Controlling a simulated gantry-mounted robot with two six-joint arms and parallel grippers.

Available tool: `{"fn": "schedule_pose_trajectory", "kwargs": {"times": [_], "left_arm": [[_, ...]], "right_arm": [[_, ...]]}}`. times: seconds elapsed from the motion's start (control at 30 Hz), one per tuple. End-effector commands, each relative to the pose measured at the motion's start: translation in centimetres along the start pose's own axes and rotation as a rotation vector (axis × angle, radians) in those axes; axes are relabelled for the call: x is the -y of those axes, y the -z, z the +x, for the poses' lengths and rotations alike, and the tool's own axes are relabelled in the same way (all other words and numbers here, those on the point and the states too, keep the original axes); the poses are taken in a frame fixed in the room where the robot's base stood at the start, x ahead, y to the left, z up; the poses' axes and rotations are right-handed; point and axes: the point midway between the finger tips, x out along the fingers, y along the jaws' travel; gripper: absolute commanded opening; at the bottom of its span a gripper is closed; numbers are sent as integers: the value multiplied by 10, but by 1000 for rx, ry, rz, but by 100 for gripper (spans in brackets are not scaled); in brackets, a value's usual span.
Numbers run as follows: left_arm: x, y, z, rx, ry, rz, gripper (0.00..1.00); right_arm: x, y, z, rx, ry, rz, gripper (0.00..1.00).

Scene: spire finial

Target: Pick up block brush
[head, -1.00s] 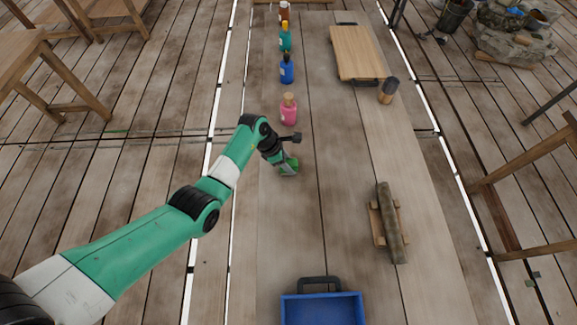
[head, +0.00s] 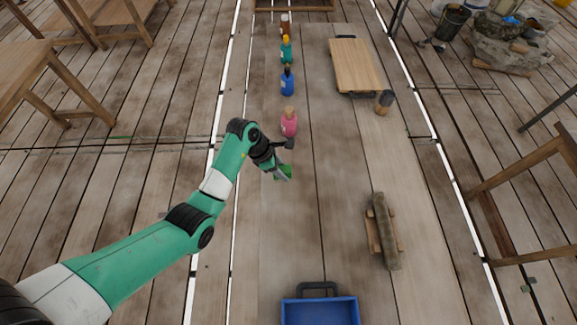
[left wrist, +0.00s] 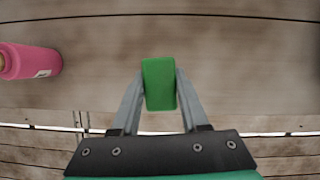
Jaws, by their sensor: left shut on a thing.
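The block brush shows as a green block (head: 285,172) on the left half of the long wooden table, nearer than the pink bottle. In the left wrist view the green block (left wrist: 159,84) sits upright between the two grey fingers, with its top face in sight and its underside hidden. My left gripper (head: 280,171) is shut on the block from above. I cannot tell whether the block touches the table or hangs just above it. My right gripper is not in view.
A pink bottle (head: 289,123) stands just beyond the gripper, with blue (head: 288,83) and teal (head: 286,51) bottles behind it. A cutting board (head: 356,66), a brown-and-black container (head: 384,102), a log (head: 383,230) and a blue bin (head: 319,311) lie around. The table's middle is clear.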

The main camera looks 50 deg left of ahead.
Motion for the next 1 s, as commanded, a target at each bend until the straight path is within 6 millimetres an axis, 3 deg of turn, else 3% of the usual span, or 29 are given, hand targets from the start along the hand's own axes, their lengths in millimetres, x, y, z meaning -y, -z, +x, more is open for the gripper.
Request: {"fn": "schedule_pose_trajectory", "kwargs": {"times": [0.03,0.07,0.3,0.5,0.8,0.83,1.0], "left_arm": [[6,0,-26,1,-3,-1,0],[10,2,-35,1,-3,-2,0],[48,40,-75,-1,0,-3,0],[63,55,-91,-1,1,-3,0],[65,58,-93,0,0,-1,0],[65,58,-93,0,0,-1,42],[65,58,-93,0,0,-1,12]], "right_arm": [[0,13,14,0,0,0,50],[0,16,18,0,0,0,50],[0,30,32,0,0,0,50],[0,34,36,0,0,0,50],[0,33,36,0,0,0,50],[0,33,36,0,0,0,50],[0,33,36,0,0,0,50]]}}
